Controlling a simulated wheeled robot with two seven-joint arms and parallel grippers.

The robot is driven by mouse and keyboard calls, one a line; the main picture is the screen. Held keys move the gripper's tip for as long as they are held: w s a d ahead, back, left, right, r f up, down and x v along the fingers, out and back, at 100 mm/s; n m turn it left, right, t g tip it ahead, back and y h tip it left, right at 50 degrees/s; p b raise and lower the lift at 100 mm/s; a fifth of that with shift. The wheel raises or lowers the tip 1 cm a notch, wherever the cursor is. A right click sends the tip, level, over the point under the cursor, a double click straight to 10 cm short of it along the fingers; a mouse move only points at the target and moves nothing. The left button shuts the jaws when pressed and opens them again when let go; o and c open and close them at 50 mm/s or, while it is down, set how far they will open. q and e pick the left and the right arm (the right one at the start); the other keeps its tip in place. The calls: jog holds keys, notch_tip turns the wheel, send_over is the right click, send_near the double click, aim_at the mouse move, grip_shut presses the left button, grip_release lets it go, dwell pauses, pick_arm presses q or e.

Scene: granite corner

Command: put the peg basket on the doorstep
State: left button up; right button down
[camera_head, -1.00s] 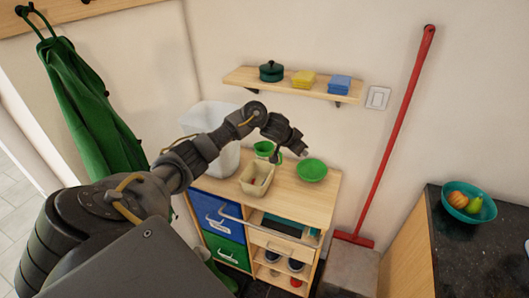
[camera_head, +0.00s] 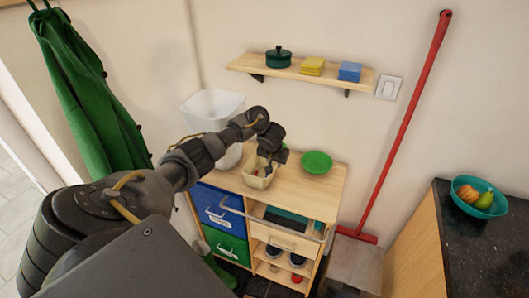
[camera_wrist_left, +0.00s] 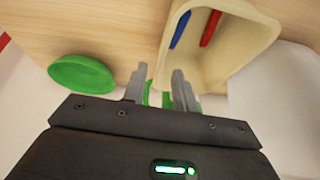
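The peg basket (camera_head: 257,181) is a small cream tub on top of the wooden cabinet. In the left wrist view the basket (camera_wrist_left: 245,62) holds a blue and a red peg. My left gripper (camera_head: 266,166) is over the basket, pointing down. In the left wrist view its fingers (camera_wrist_left: 159,84) are apart, close to the basket's side wall; I cannot tell whether they touch it. My right gripper is not in view. I cannot make out a doorstep; pale floor tiles (camera_head: 12,215) show through the opening at far left.
A green bowl (camera_head: 317,162) stands right of the basket, and a white bin (camera_head: 212,108) behind to the left. The cabinet (camera_head: 318,193) has a front rail. A red broom (camera_head: 405,120) leans on the wall. A shelf (camera_head: 300,74) hangs above.

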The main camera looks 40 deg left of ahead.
aim_at(273, 175)
pick_arm(q)
jog(key=x, duration=0.3)
jog(key=s+x, duration=0.1)
jog(key=x, duration=0.1)
jog(key=shift+a+f, duration=0.1)
jog(key=shift+w+a+f, duration=0.2)
jog(key=shift+f, duration=0.2)
jog(key=shift+d, duration=0.25)
jog(key=shift+w+d, duration=0.1)
jog(key=shift+w, duration=0.05)
jog(key=shift+f, duration=0.1)
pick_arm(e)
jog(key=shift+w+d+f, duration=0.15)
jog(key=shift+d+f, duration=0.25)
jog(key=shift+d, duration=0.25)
pick_arm(q)
jog(key=shift+c, duration=0.5)
